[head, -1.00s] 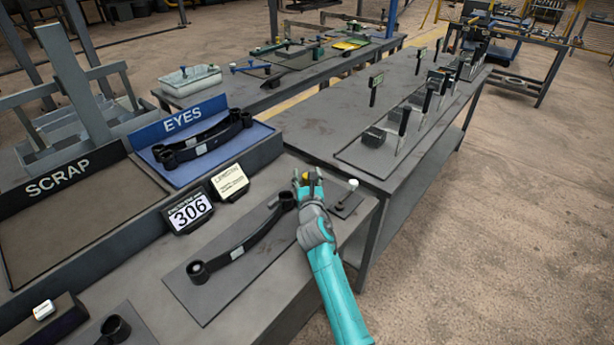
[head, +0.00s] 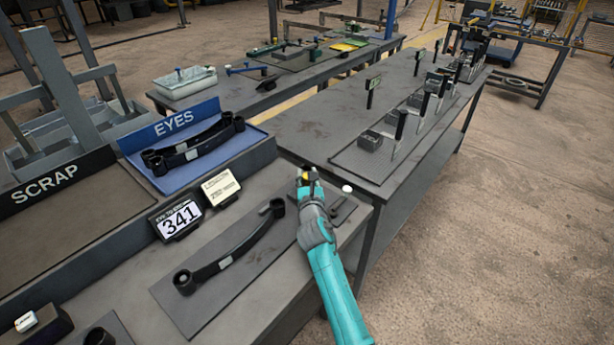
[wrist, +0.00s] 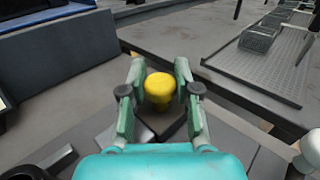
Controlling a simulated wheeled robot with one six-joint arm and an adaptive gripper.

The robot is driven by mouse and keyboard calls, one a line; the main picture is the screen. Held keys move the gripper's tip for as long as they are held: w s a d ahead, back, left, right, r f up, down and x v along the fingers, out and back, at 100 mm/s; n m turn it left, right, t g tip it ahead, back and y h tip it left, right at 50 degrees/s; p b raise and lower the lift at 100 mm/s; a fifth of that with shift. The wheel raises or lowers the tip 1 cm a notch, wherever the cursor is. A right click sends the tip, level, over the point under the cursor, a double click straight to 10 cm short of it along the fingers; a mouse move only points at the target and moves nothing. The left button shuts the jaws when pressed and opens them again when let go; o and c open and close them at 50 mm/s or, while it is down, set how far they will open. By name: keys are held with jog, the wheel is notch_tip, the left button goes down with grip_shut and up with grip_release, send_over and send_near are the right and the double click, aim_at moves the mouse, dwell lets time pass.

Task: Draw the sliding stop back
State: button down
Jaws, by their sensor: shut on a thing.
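In the head view my gripper (head: 308,179) is at the far right end of the near bench, beyond the far eye of a black leaf spring (head: 235,256). The spring lies on a grey plate (head: 228,285). A gap shows between the spring's far eye and my gripper. A display (head: 181,218) reads 341.
A white knob (head: 347,188) stands just right of my gripper. A small cream label (head: 220,188) stands beside the display. The EYES tray (head: 245,142) holds black springs, and the SCRAP tray (head: 85,235) looks empty. Another bench (head: 300,130) with several upright tools stands beyond.

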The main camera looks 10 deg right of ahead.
jog(key=c, duration=0.8)
grip_release()
jog(key=shift+w+d, duration=0.15)
jog(key=shift+d, duration=0.1)
jog(key=shift+s+a, duration=0.15)
jog(key=shift+s, duration=0.2)
jog(key=s, duration=0.3)
jog(key=s+a, duration=0.1)
jog(key=s, duration=0.7)
jog(key=shift+s+a, duration=0.1)
jog(key=shift+a, duration=0.2)
